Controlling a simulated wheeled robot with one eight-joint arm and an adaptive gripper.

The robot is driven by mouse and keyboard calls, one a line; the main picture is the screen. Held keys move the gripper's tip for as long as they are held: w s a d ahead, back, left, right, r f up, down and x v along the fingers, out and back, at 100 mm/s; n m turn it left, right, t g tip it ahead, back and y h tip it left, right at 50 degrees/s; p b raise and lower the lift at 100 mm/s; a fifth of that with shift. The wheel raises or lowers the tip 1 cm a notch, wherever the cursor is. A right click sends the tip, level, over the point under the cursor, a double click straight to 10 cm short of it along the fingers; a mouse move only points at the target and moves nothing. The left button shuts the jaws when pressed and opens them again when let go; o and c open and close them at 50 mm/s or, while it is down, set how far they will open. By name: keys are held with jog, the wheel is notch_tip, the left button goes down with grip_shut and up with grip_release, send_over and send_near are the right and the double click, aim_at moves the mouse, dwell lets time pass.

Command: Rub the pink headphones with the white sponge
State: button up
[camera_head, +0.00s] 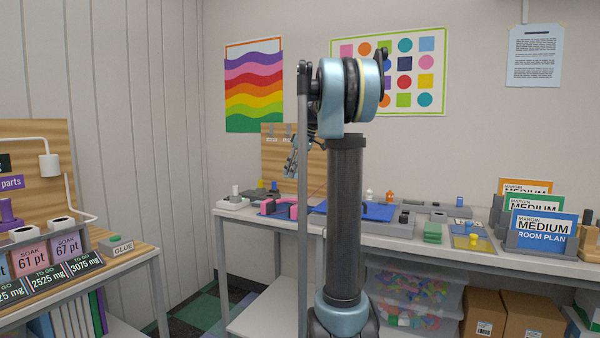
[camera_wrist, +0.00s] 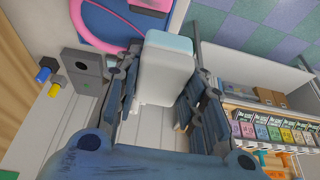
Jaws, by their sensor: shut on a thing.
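The white sponge (camera_wrist: 166,80), a block with a pale blue end, is between the two fingers of my gripper (camera_wrist: 160,92) in the wrist view. My gripper is shut on it. The pink headphones (camera_wrist: 88,28) show at the top left of the wrist view, as a curved pink band on a blue surface, partly cut off by the frame. The sponge's pale blue end is close to the band; I cannot tell whether they touch. In the head view my gripper (camera_head: 292,163) is above the back table, partly hidden behind my arm, and pink parts of the headphones (camera_head: 283,209) show below it.
The back table (camera_head: 470,247) also bears a blue mat (camera_head: 378,212), a green block (camera_head: 433,232) and a rack of room-plan cards (camera_head: 540,232). A grey box (camera_wrist: 82,70) with blue and yellow knobs is left of my gripper in the wrist view.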

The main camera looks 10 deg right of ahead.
jog(key=shift+f, duration=0.1)
dwell(0.3)
notch_tip(320, 180, down, 5)
jog(key=shift+r, duration=0.1)
dwell(0.5)
dwell(0.3)
